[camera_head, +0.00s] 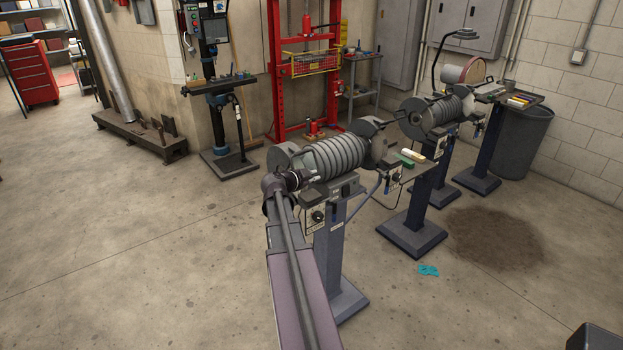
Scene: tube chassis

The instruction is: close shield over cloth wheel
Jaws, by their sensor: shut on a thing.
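The near pedestal machine (336,158) has a ribbed grey motor body and a dark rounded housing at each end. My gripper (308,177) is at its left end, just in front of the left housing (283,154). The gripper looks closed on a small dark part there, which I take to be the shield; the fingers are too small and dark to show the contact clearly. The cloth wheel cannot be told apart inside the housings, and my wrist covers part of the left end. How far the shield is open cannot be seen.
A second pedestal machine (432,114) stands behind to the right. A small shelf (420,171) with green and pale bars is between them. A teal rag (428,270) and a dark stain (495,238) lie on the floor. Floor at left is clear.

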